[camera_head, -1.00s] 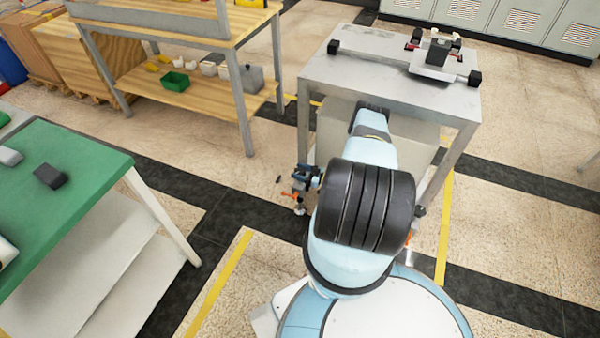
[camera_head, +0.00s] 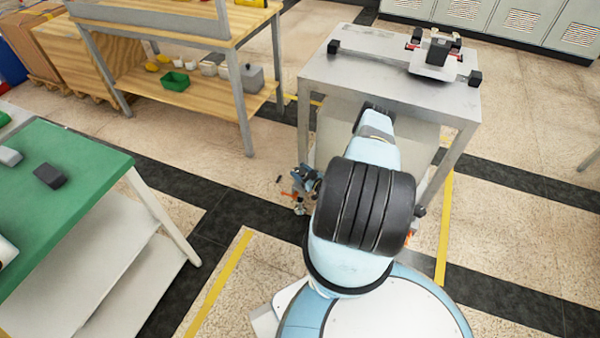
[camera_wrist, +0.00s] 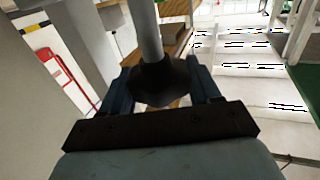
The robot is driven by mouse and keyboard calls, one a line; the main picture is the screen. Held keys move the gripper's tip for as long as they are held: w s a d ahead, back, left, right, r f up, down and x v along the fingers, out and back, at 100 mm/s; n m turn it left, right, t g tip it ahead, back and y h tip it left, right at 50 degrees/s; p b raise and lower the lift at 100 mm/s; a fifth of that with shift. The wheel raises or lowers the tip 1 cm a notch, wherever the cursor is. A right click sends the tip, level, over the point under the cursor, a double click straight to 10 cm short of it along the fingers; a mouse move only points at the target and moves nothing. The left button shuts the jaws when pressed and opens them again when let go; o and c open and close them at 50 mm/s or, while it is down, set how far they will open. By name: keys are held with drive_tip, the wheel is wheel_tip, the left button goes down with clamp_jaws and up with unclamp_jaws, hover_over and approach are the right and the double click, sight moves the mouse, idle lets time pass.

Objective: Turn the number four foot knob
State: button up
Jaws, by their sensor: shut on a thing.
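A dark, flared foot knob (camera_wrist: 160,82) sits at the lower end of a grey post (camera_wrist: 148,30) in the wrist view. My gripper (camera_wrist: 162,88) is shut on this knob, with one blue finger on each side of it. In the head view my gripper (camera_head: 306,180) is low beside the front left leg of the grey metal table (camera_head: 345,72), partly hidden by my arm. Small orange parts and a foot (camera_head: 300,209) show just below it. I cannot read a number on the knob.
A fixture (camera_head: 436,55) with a long bar lies on the grey table. A green-topped table (camera_head: 75,160) stands at the left. A wooden shelf bench (camera_head: 175,88) with a green bin (camera_head: 174,81) stands behind. Floor between them is clear.

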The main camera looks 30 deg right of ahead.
drive_tip(key=m+h, duration=0.3)
drive_tip(key=h, duration=0.2)
drive_tip(key=m+h, duration=0.3)
drive_tip(key=h, duration=0.2)
drive_tip(key=shift+m, duration=0.3)
drive_tip(key=shift+h, duration=0.4)
drive_tip(key=o, duration=1)
drive_tip(key=shift+c, duration=0.2)
drive_tip(key=shift+s, duration=0.1)
drive_tip(key=v, duration=1.3)
drive_tip(key=shift+s, duration=0.3)
